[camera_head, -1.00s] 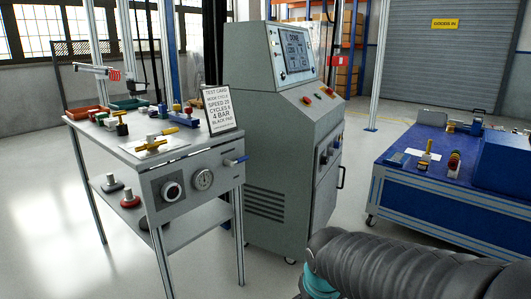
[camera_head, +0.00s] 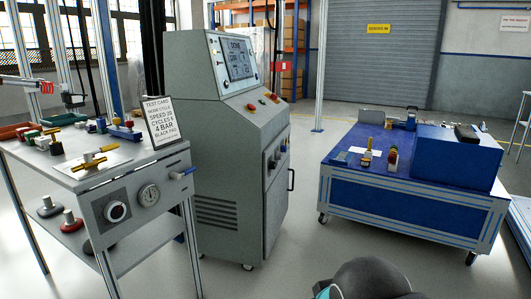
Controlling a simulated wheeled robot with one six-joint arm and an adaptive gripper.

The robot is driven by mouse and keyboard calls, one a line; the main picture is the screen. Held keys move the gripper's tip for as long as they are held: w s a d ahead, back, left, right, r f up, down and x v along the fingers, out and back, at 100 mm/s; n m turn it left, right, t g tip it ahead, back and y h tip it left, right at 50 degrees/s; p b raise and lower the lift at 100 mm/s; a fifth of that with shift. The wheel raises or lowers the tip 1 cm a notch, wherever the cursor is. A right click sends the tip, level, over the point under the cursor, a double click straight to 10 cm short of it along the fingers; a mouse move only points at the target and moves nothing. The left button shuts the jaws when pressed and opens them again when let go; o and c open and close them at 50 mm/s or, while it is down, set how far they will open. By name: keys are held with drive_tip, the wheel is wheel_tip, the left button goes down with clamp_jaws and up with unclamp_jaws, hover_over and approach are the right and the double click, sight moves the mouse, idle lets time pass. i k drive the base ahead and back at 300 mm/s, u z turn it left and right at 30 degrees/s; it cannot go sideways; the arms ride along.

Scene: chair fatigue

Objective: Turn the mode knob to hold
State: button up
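A grey control cabinet (camera_head: 215,160) stands left of centre, with a lit screen (camera_head: 236,58) on its sloped top. Several dark knobs (camera_head: 273,162) sit on its right-hand face, seen at a steep angle. Red and yellow buttons (camera_head: 270,96) are on its ledge. A round black knob (camera_head: 116,211) is on the front panel of the table at left, beside a gauge (camera_head: 149,196). I cannot read any knob's label or setting, nor tell which is the mode knob. My gripper is out of view; only my dark arm shows at the bottom.
A test card (camera_head: 159,121) stands on the grey table (camera_head: 120,172), among several small coloured parts. A blue cart (camera_head: 400,205) with a blue box (camera_head: 457,156) stands at right. Clear floor (camera_head: 305,215) lies between cabinet and cart.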

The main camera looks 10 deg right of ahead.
sight(272, 164)
drive_tip(key=z, duration=0.3)
drive_tip(key=k, duration=0.5)
drive_tip(key=z, duration=1.1)
drive_tip(key=i, duration=1.25)
drive_tip(key=u, duration=1)
drive_tip(key=i, duration=0.9)
drive_tip(key=u, duration=0.85)
